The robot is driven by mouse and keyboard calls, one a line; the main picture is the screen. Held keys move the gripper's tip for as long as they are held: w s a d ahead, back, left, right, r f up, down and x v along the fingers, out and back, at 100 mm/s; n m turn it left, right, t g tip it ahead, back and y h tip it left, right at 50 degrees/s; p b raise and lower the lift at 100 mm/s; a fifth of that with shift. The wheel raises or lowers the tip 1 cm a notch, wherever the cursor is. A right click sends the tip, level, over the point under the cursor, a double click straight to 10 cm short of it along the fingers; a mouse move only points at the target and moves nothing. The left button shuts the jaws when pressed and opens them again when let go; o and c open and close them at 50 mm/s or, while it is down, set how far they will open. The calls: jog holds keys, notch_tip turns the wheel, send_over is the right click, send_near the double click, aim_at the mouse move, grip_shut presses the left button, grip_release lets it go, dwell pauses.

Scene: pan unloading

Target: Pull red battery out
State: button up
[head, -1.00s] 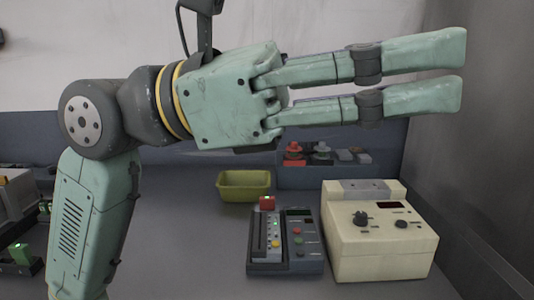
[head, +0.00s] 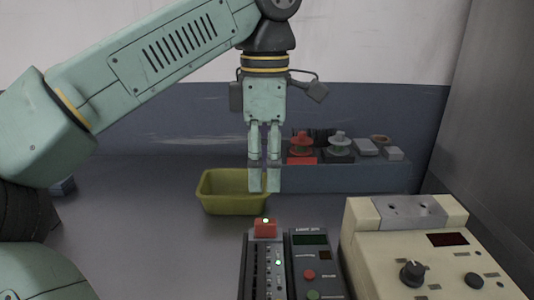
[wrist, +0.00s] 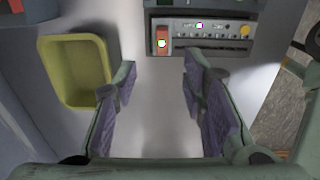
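The red battery (head: 265,230) stands upright at the far end of a dark charger unit (head: 247,270), with a lit green light on its top. In the wrist view the red battery (wrist: 162,36) shows at the top, just beyond the fingers, in the charger (wrist: 215,46). My gripper (head: 264,187) points straight down behind the battery and above its level, apart from it. In the wrist view my gripper (wrist: 155,95) is open, with a wide empty gap between its fingers. The battery's lower part is hidden in the charger.
A yellow-green bin (head: 228,193) sits behind and left of the charger; it shows left of the fingers in the wrist view (wrist: 75,72). A cream box with knobs (head: 420,250) stands close on the right. A blue-grey ledge (head: 370,177) with red and grey parts lies behind.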

aim_at(266, 221)
jog(key=f, duration=1)
jog(key=shift+s+f+p, duration=0.1)
jog(key=shift+s+p, duration=0.1)
jog(key=shift+p, duration=0.15)
jog(key=shift+c, duration=0.5)
grip_shut()
